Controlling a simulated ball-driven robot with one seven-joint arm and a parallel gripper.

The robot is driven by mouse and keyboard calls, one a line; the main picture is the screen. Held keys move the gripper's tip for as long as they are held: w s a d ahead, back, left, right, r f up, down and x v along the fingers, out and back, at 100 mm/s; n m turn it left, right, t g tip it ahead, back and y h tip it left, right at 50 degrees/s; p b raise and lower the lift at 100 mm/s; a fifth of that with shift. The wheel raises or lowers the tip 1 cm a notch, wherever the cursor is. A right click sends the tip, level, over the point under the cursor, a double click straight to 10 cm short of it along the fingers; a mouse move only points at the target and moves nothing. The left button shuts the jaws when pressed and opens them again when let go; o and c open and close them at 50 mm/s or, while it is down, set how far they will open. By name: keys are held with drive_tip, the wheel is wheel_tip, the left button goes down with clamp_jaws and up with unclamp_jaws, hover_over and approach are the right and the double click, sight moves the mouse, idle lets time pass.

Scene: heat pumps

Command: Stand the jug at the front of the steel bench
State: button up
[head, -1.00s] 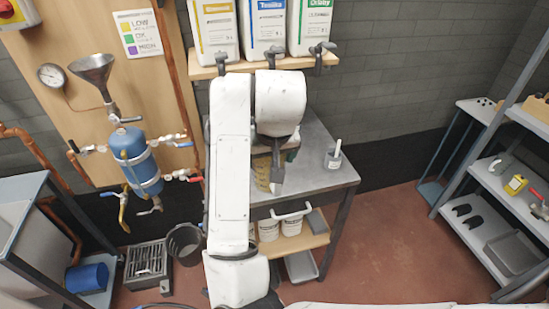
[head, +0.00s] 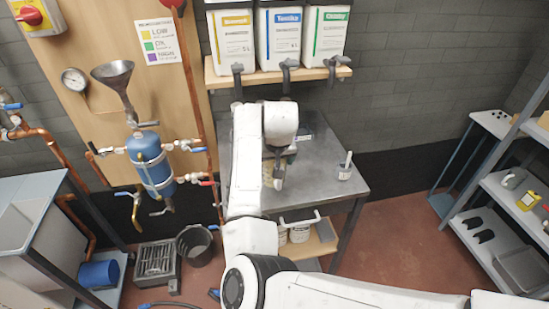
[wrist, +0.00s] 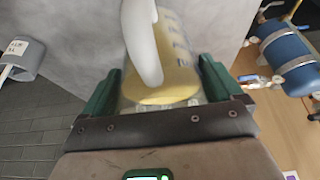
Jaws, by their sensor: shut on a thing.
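The jug (wrist: 165,90) is clear, with yellow contents, dark markings on its side and a white handle. My gripper (wrist: 158,88) is shut on it, with a green finger on each side. In the head view the jug (head: 267,174) is a small yellowish patch, mostly hidden by my arm and gripper (head: 279,172). It is over the left part of the steel bench (head: 325,170). I cannot tell whether its base touches the bench top.
A small labelled pot (head: 345,172) with a white stick stands near the bench's right edge; the bench top before it is clear. A shelf (head: 225,78) with several containers hangs above. The blue tank (head: 150,160) and its pipes are on the left.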

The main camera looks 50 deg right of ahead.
drive_tip(key=shift+w+d+f+p, duration=0.15)
drive_tip(key=shift+w+f+p, duration=0.15)
drive_tip(key=shift+f, duration=0.25)
drive_tip(key=shift+f+p, duration=0.3)
drive_tip(key=shift+f, duration=0.95)
drive_tip(key=shift+s, duration=0.1)
drive_tip(key=o, duration=1.2)
drive_tip(key=shift+f, duration=0.15)
drive_tip(key=shift+c, duration=0.2)
drive_tip(key=b+v, duration=0.2)
drive_tip(key=v, duration=1)
drive_tip(key=s+f+n+h, duration=0.2)
drive_tip(key=s+f+n, duration=0.1)
drive_tip(key=s+f, duration=0.8)
drive_tip(key=s+a+f+n+g+y, duration=0.1)
drive_tip(key=s+a+f+y, duration=0.1)
drive_tip(key=s+a+f, duration=0.2)
drive_tip(key=s+a+f+n+g+y, duration=0.1)
drive_tip(key=s+a+f, duration=0.4)
drive_tip(key=s+a, duration=0.6)
drive_tip(key=s+n+y, duration=0.1)
drive_tip(key=s, duration=0.4)
drive_tip(key=shift+f+g, duration=0.3)
